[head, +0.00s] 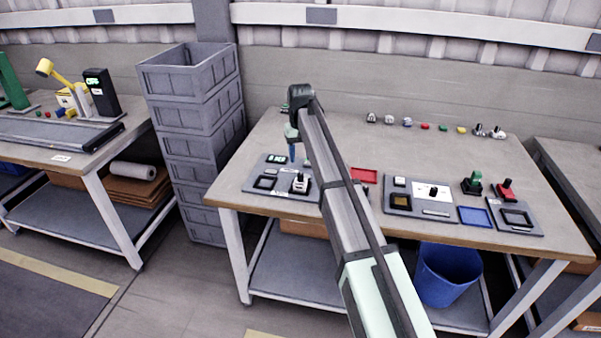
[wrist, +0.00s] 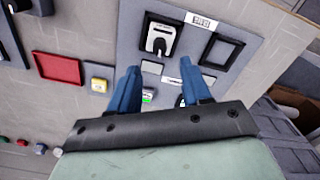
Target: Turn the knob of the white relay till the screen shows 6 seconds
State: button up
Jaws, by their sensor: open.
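The white relay (head: 300,184) with a dark knob on top stands upright in the right part of the grey panel (head: 251,187) at the table's left front. It also shows in the wrist view (wrist: 160,42), ahead of the fingers, in a black-framed socket. A small screen (head: 276,158) with green digits sits at the panel's back; its reading is too small to be sure of. My gripper (head: 292,154) points down above the back of the panel, behind the relay and apart from it. In the wrist view the blue fingers (wrist: 158,78) are spread, with nothing held between them.
An empty black-framed recess (head: 265,182) is left of the relay. A red tray (head: 364,175) and a second panel (head: 418,208) lie to the right. Several small parts line the back. Grey crates (head: 193,125) are stacked left.

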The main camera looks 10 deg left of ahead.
aim_at(301, 174)
notch_tip(301, 174, down, 8)
jog(key=shift+r, duration=0.2)
dwell(0.3)
grip_shut()
dwell(0.3)
